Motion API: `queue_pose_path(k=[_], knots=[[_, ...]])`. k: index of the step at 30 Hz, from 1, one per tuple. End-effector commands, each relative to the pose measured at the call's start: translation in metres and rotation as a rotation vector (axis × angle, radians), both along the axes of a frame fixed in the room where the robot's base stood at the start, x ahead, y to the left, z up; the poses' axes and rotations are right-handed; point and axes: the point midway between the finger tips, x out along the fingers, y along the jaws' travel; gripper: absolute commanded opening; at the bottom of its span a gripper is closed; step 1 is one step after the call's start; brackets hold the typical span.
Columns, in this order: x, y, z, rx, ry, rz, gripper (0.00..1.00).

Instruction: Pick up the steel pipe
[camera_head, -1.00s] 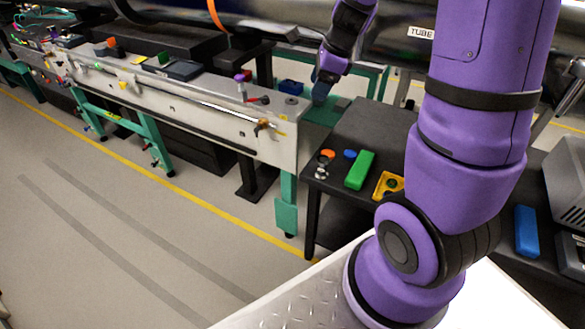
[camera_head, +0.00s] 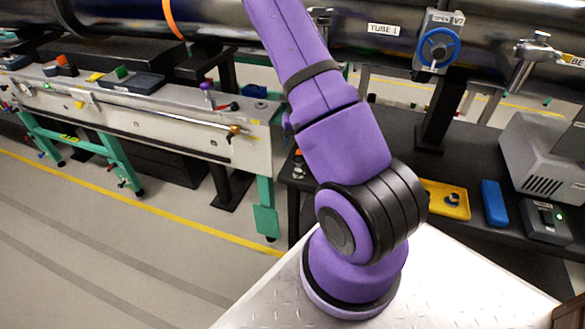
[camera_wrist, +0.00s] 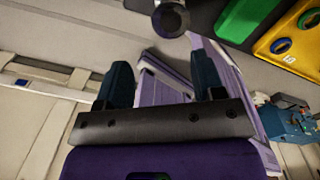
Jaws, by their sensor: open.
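My gripper (camera_wrist: 163,84) shows in the wrist view with two dark blue-green fingers spread wide and nothing between them. A short round metal piece (camera_wrist: 171,17), possibly the steel pipe, lies beyond the fingertips at the top edge, apart from them and partly cut off. In the head view small metal pieces (camera_head: 298,168) stand at the dark table's left corner, partly hidden by my arm. I cannot tell for sure which is the steel pipe. My gripper is out of the head view.
A blue block (camera_head: 494,203) and a grey instrument (camera_head: 545,155) are to the right. A large tube (camera_head: 395,30) runs above the dark table (camera_head: 410,140).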

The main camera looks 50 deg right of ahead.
Motion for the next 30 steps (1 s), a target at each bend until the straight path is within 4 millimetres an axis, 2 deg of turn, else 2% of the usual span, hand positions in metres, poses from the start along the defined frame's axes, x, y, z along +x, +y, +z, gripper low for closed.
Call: queue_pose_path(k=[1, 6, 15, 23, 30], knots=[[-0.005, -0.006, -0.008, -0.007, 0.014, -0.044, 0.62], [-0.011, -0.014, -0.023, -0.023, 0.031, -0.120, 0.62], [-0.011, -0.015, -0.064, -0.022, 0.032, -0.123, 0.62], [-0.011, -0.015, -0.081, -0.022, 0.032, -0.122, 0.62], [-0.009, -0.016, -0.114, -0.021, 0.032, -0.123, 0.62]])
